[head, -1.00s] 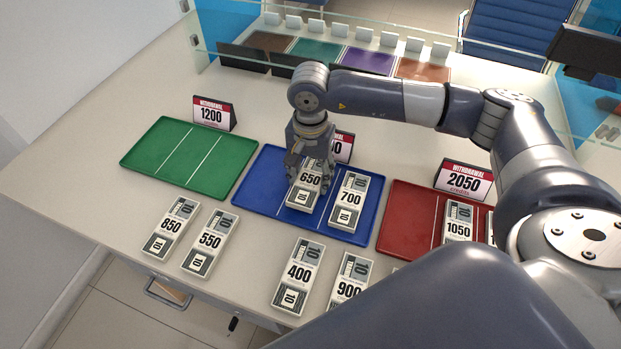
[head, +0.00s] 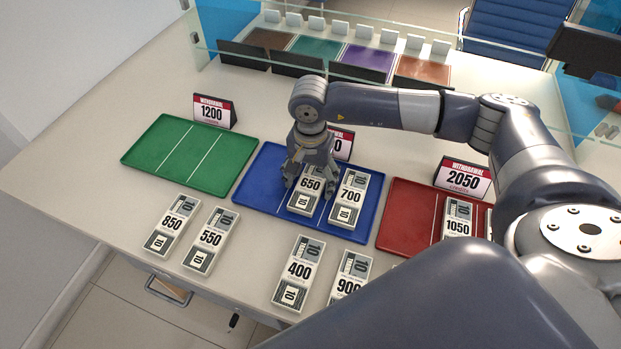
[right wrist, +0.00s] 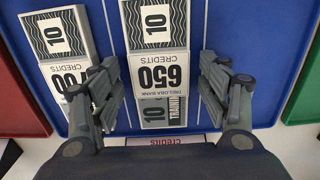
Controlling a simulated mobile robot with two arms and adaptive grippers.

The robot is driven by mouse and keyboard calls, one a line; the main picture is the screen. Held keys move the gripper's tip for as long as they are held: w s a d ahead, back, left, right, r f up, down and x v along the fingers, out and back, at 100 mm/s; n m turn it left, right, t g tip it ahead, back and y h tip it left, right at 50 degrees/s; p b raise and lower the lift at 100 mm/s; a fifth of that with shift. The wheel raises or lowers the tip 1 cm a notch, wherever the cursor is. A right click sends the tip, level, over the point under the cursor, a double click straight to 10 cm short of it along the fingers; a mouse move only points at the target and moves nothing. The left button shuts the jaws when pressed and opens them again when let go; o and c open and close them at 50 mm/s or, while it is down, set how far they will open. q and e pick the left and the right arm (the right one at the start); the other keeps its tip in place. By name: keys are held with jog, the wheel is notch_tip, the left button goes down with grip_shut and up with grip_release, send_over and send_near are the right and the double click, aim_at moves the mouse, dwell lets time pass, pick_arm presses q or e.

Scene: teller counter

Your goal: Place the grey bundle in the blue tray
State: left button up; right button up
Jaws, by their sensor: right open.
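The grey bundle marked 650 (head: 306,200) lies in the blue tray (head: 262,171), left of another grey bundle marked 700 (head: 349,198). My right gripper (head: 309,186) is over the far part of the 650 bundle, with its fingers spread to either side. In the right wrist view the 650 bundle (right wrist: 158,75) lies between the two open fingers of the gripper (right wrist: 160,78), with a gap on each side. The 700 bundle (right wrist: 62,40) is partly hidden by a finger there. My left gripper is not in view.
The green tray (head: 190,155) on the left is empty. The red tray (head: 405,215) on the right holds a 1050 bundle (head: 457,220). Bundles 850 (head: 172,226), 550 (head: 211,240), 400 (head: 298,273) and 900 (head: 350,275) lie along the counter's front. Withdrawal signs stand behind the trays.

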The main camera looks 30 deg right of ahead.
aim_at(310, 184)
jog(key=shift+r, duration=0.2)
notch_tip(310, 184, up, 12)
jog(key=b, duration=0.1)
jog(key=shift+b, duration=0.3)
